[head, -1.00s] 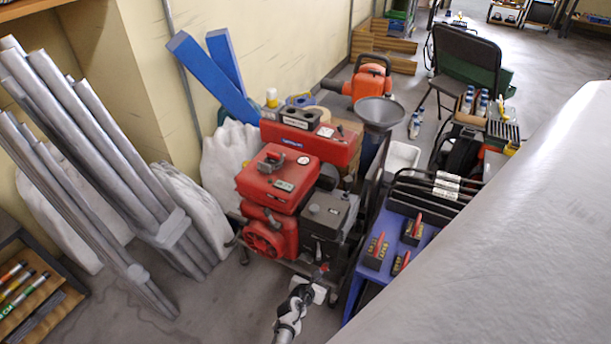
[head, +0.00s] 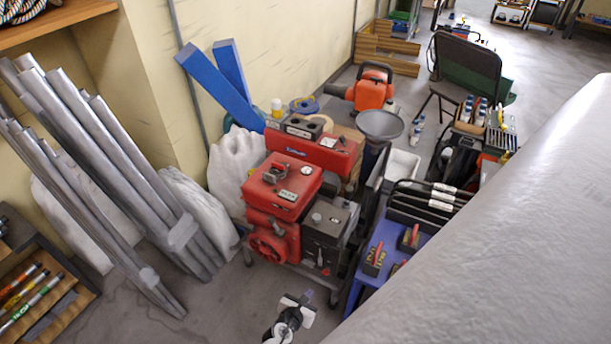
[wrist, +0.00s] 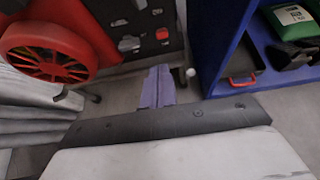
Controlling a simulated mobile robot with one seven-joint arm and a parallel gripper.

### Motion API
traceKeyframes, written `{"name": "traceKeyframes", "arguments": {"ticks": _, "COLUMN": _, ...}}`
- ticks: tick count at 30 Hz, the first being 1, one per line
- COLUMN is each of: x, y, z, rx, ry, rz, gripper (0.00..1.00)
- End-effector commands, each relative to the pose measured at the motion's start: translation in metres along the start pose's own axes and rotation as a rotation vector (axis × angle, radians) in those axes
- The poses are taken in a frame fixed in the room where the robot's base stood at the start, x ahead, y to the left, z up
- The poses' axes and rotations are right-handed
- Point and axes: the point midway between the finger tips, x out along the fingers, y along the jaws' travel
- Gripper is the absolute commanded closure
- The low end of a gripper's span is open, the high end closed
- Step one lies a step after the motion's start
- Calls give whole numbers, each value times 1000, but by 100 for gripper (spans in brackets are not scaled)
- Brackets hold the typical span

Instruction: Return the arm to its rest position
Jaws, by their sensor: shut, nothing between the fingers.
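My gripper (head: 297,301) is at the bottom centre of the head view, in front of the red and black engine machine (head: 283,190) and apart from it. In the wrist view its purple-grey fingers (wrist: 158,88) are closed together with nothing between them. They point toward the floor beside the machine. The machine's red recoil wheel (wrist: 45,50) is at the upper left of the wrist view, with its dark panel (wrist: 135,28) beside it. Most of my arm is out of the head view.
A blue shelf cart (head: 372,282) stands right of the machine; in the wrist view its blue side (wrist: 215,45) is near my fingers. Grey pipes (head: 100,150) and white sacks (head: 195,205) are on the left. The floor (head: 225,305) left of my gripper is clear.

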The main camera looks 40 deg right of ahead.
Motion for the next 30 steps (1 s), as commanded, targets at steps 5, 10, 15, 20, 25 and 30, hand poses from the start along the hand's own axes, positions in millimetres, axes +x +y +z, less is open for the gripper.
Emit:
{"name": "traceKeyframes", "arguments": {"ticks": 5, "x": -15, "y": 0, "z": 0, "rx": -1, "ry": 1, "rz": -1, "gripper": 100}}
{"name": "traceKeyframes", "arguments": {"ticks": 10, "x": -16, "y": -1, "z": -1, "rx": -1, "ry": 1, "rz": -1, "gripper": 100}}
{"name": "traceKeyframes", "arguments": {"ticks": 15, "x": -16, "y": -1, "z": -1, "rx": -1, "ry": 1, "rz": -1, "gripper": 100}}
{"name": "traceKeyframes", "arguments": {"ticks": 20, "x": -16, "y": -1, "z": -1, "rx": -1, "ry": 1, "rz": -1, "gripper": 100}}
{"name": "traceKeyframes", "arguments": {"ticks": 25, "x": -16, "y": 2, "z": 2, "rx": 5, "ry": -3, "rz": 3, "gripper": 100}}
{"name": "traceKeyframes", "arguments": {"ticks": 30, "x": -18, "y": 44, "z": 43, "rx": 116, "ry": -68, "rz": 75, "gripper": 100}}
